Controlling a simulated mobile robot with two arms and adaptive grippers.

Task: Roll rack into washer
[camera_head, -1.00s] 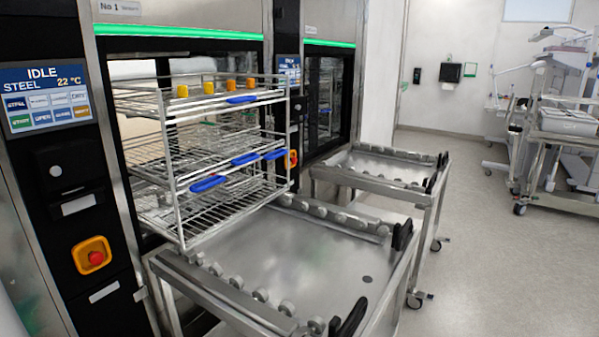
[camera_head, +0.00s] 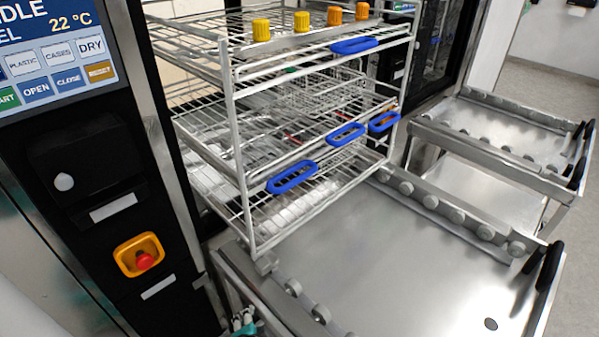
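The wire rack (camera_head: 243,200) has three tiers with blue handles. It sits upright in the opening of the left washer (camera_head: 152,120). The cart stands against the washer and has rows of grey rollers along both sides. Yellow and orange caps stand on the rack's top tier. The rack's far end is hidden inside the washer.
The washer's control screen (camera_head: 55,50) and a red emergency button (camera_head: 144,260) are at the left. A second cart (camera_head: 500,135) stands at the right.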

